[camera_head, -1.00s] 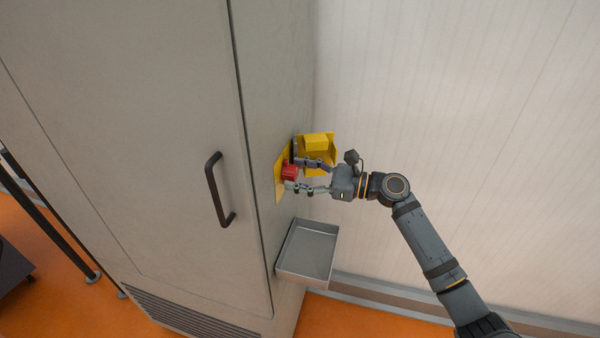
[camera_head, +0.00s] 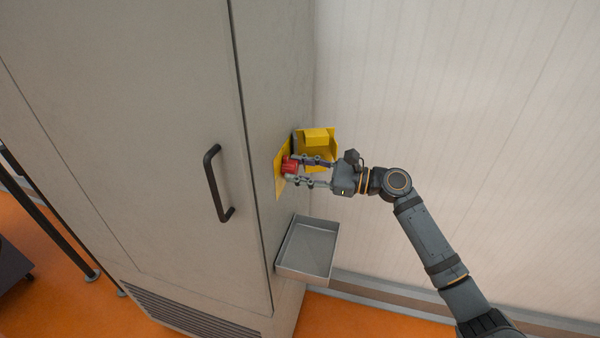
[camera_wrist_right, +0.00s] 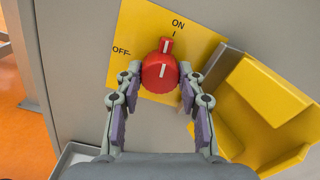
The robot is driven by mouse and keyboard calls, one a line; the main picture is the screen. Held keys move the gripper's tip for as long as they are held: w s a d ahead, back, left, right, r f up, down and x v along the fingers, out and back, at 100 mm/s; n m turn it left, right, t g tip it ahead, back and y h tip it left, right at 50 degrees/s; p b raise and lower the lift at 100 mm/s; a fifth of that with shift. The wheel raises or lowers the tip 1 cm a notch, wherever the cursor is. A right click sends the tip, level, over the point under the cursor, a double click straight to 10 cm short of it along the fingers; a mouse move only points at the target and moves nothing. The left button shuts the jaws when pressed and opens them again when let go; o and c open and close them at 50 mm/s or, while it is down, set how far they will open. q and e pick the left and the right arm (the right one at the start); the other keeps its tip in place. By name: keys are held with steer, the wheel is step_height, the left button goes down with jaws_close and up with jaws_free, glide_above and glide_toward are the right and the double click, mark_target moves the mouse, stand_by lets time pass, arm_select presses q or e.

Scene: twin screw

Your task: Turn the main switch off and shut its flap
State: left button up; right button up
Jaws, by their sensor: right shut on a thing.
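The main switch is a red knob (camera_head: 288,166) on a yellow plate (camera_head: 279,180) on the cabinet's side. In the right wrist view the red knob (camera_wrist_right: 161,74) has its pointer up at the ON mark; the OFF mark is to its left. My right gripper (camera_head: 293,171) is shut on the knob, one finger on each side. The yellow flap (camera_head: 326,148) stands open beside the plate; it also shows at the right of the wrist view (camera_wrist_right: 262,92). My left gripper is not in view.
A grey metal tray (camera_head: 305,250) sticks out from the cabinet side below the switch. A dark door handle (camera_head: 214,186) is on the cabinet front (camera_head: 120,120). A pale wall (camera_head: 450,110) stands behind, with free room between it and my right arm.

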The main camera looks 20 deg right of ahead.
steer(key=n+b, duration=0.2)
steer(key=n, duration=0.1)
steer(key=n+b, duration=0.1)
steer(key=shift+f+n+b, duration=0.3)
steer(key=n+b, duration=0.9)
steer(key=n, duration=0.1)
steer(key=shift+r+n+b, duration=0.1)
steer(key=shift+n+b, duration=0.6)
steer(key=shift+n, duration=0.1)
steer(key=o, duration=1.2)
steer(key=shift+r, duration=0.1)
